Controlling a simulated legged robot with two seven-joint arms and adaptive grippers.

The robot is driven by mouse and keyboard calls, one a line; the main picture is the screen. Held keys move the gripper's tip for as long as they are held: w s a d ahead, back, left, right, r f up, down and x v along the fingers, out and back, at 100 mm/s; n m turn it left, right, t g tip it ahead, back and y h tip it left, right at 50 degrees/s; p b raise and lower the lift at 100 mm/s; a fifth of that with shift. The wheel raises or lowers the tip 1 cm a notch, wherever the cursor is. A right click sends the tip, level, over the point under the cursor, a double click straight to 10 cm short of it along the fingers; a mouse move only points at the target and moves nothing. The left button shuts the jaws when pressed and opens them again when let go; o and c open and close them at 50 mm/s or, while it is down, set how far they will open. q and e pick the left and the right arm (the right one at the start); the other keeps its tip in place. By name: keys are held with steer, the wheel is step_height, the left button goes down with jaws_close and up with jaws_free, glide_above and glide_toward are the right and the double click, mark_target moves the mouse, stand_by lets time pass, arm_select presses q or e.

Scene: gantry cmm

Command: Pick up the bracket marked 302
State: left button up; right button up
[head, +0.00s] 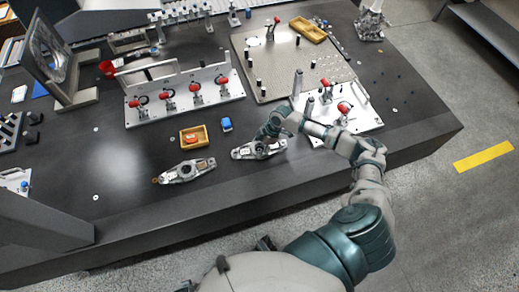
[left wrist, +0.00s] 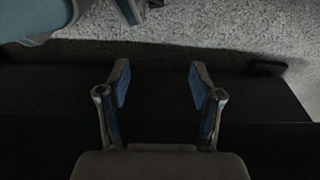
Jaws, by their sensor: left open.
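Two similar grey metal brackets lie flat near the front of the dark table. The number 302 cannot be read on either. My right gripper (head: 262,146) is down at the right-hand bracket and hides part of it. Its fingers are too small to tell whether they are open or shut on it. My left gripper (left wrist: 160,82) is open and empty in the left wrist view, with dark surface and grey floor behind it.
A small yellow tray (head: 193,136) and a blue item (head: 226,124) lie just behind the brackets. A fixture with red clamps (head: 185,97) stands further back. Another clamp fixture (head: 345,116) is near my right forearm. The table's front left is mostly clear.

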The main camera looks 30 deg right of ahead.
steer(key=c, duration=0.8)
steer(key=shift+c, duration=0.4)
steer(key=shift+w+r, duration=0.1)
